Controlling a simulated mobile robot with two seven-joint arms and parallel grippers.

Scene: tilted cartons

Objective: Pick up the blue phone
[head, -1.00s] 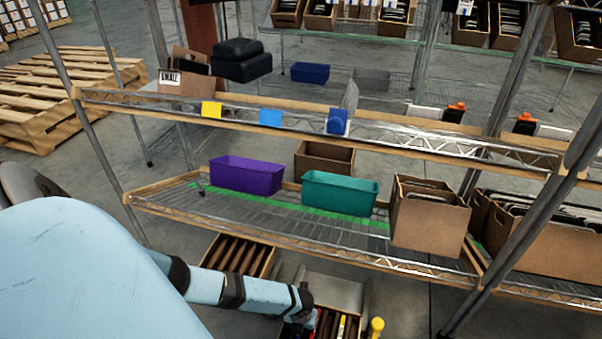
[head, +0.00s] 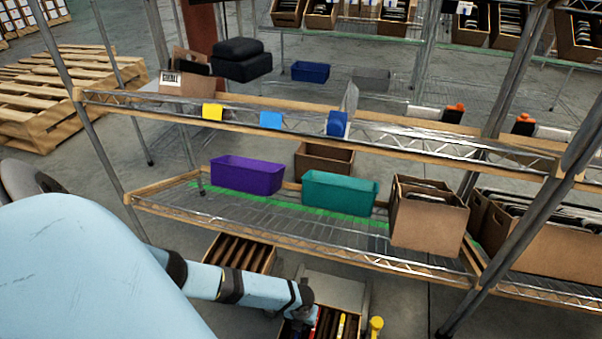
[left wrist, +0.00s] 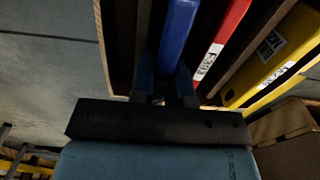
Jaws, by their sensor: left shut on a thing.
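The blue phone (left wrist: 178,35) stands on edge in a slotted carton in the left wrist view. My left gripper (left wrist: 166,80) is shut on its near end, one finger on each side. In the head view my left arm reaches down from the left to the carton below the shelf, where the gripper's fingers and the blue phone are hard to make out. A red phone (left wrist: 222,40) with a white label and a yellow phone (left wrist: 275,58) stand in slots to the right of the blue one. My right gripper is not in view.
A wire shelf carries a purple bin (head: 247,175), a teal bin (head: 340,193) and a brown carton (head: 430,215) above the arm. Another slotted carton (head: 240,255) stands left of the arm's end. A yellow item (head: 376,326) shows right of the carton.

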